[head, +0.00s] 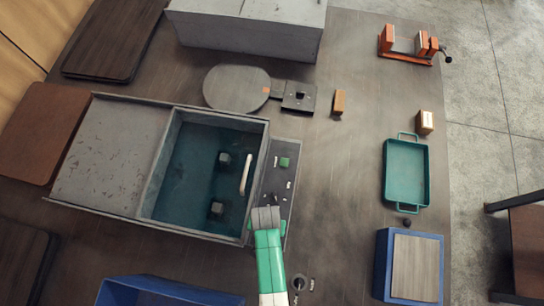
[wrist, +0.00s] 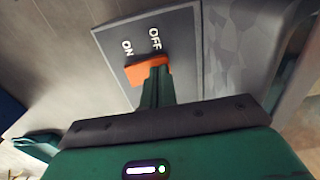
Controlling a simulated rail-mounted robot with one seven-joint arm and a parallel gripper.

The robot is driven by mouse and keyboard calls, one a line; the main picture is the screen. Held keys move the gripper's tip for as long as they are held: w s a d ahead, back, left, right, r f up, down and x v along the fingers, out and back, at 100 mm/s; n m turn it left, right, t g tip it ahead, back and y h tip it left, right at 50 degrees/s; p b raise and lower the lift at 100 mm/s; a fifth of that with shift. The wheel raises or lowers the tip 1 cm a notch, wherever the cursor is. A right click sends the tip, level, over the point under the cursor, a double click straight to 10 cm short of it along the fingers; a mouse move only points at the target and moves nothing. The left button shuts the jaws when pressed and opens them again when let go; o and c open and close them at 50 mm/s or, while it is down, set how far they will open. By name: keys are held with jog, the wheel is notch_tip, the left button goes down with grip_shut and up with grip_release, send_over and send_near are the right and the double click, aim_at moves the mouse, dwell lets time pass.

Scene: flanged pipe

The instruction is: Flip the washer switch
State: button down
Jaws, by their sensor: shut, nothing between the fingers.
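The washer (head: 105,163) is a grey box with an open basin of dark teal water. A dark control panel (head: 272,182) with small white labels runs along its right side. In the wrist view, an orange switch (wrist: 134,74) sits on a dark plate (wrist: 182,60) below the white words OFF and ON. My gripper (wrist: 158,72) is shut and empty, its dark green fingertips over the right part of the switch. Contact is hard to tell. In the head view my gripper (head: 265,213) is over the panel's lower end and hides the switch.
In the basin are two grey blocks (head: 223,160) and a pale handle (head: 247,174). A green button (head: 284,162) is at the panel's upper end. A teal tray (head: 407,172), blue box (head: 381,268) and orange vise (head: 408,45) stand right.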

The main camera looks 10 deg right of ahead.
notch_tip(320, 180, up, 7)
jog(key=p, duration=0.6)
jog(key=shift+p, duration=0.4)
